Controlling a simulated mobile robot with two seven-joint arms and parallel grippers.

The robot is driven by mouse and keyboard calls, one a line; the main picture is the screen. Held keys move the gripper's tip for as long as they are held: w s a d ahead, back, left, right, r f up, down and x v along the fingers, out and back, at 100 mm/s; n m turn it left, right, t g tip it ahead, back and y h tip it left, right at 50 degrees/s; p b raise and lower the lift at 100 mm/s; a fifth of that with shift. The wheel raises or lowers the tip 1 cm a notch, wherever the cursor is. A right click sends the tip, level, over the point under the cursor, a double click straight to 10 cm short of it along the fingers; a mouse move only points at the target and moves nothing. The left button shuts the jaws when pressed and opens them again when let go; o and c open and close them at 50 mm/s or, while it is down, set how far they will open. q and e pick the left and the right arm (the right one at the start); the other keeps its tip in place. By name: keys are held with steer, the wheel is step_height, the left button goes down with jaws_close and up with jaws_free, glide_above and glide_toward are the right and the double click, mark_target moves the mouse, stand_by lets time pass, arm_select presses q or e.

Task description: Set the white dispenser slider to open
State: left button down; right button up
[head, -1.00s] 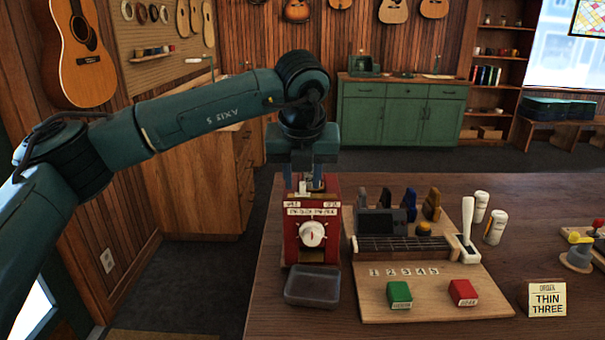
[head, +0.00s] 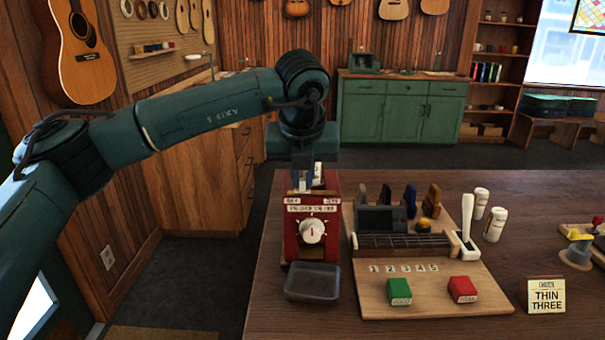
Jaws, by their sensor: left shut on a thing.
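The red dispenser (head: 292,240) stands upright on the table, with a white round dial (head: 312,231) on its front and small labels above the dial. The labels are too small to read surely. My left gripper (head: 308,180) points down at the dispenser's top and is shut on the white slider (head: 317,174). The fingers partly hide the slider, which shows right of the middle of the top. Its exact setting is hard to tell. My right gripper is not in view.
A grey tray (head: 312,284) sits in front of the dispenser. To the right is a wooden board (head: 430,305) with a fretted neck, a white lever (head: 467,222), a green block (head: 399,291) and a red block (head: 462,289). A sign (head: 546,297) stands further right.

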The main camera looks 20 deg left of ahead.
mark_target(324, 194)
arm_select(q)
steer(key=d, duration=0.1)
steer(key=w+d, duration=0.1)
steer(key=d, duration=0.1)
steer(key=shift+d, duration=0.1)
steer(key=shift+d+b, duration=0.3)
steer(key=shift+d, duration=0.05)
steer(key=shift+a+r, duration=0.1)
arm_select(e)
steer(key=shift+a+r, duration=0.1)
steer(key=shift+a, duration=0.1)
arm_select(q)
steer(key=c, duration=1.5)
jaws_free()
steer(key=shift+o, duration=0.2)
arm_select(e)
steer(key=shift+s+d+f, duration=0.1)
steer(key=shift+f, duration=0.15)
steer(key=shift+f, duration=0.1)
